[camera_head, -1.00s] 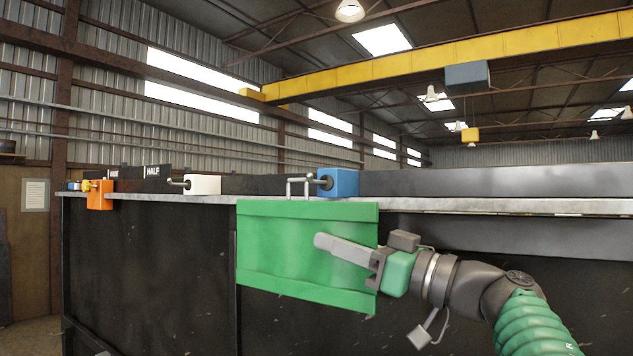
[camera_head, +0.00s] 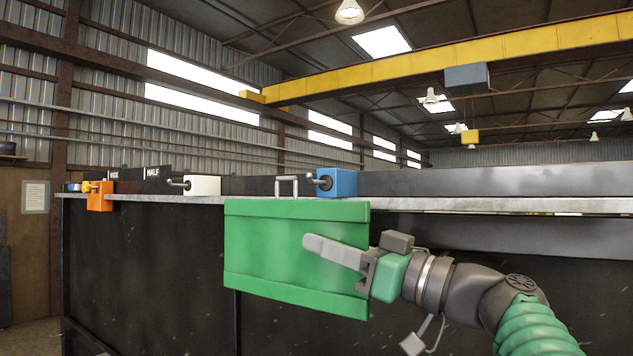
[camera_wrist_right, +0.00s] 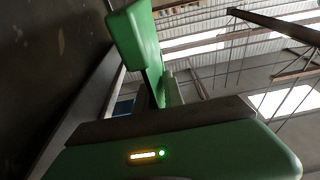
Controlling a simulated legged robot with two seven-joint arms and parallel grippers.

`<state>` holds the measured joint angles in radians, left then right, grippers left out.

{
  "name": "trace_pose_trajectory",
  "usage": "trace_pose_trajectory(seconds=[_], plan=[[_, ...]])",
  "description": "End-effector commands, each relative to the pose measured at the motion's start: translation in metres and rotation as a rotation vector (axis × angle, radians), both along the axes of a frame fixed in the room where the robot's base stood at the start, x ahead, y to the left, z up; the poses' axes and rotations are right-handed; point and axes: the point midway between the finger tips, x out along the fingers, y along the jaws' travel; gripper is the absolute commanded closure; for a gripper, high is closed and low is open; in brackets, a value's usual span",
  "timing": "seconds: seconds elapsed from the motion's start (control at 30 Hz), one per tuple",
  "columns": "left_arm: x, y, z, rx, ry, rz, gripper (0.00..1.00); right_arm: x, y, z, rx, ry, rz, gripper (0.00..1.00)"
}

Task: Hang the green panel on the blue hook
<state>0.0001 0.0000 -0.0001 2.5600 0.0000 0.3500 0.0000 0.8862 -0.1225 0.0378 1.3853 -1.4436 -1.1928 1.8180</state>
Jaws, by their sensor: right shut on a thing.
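The green panel (camera_head: 270,250) hangs upright at the front of the bench, with a thin grey wire loop (camera_head: 287,179) rising from its top edge. My right gripper (camera_head: 335,252) is shut on the panel's right part, with one grey finger lying across its front face. The blue hook is a blue block (camera_head: 343,182) on the bench edge with a short grey peg (camera_head: 321,182) pointing left. In the head view the loop stands left of the peg, with a small gap between them. The panel's back is hidden. My left gripper is not in view.
A white block (camera_head: 205,185) and an orange block (camera_head: 99,196), each with a peg, stand farther left along the bench edge (camera_head: 480,204). The dark bench front lies behind the panel. Open air surrounds the panel's left and lower sides.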

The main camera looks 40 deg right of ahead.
Motion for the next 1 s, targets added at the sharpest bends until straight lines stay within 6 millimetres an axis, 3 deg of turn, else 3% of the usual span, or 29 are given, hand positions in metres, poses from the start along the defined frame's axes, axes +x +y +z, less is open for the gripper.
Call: trace_pose_trajectory(seconds=[1.0], plan=[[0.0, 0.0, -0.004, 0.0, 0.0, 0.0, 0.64, -0.019, 0.048, 0.006, 0.0, -0.002, 0.001, 1.0]])
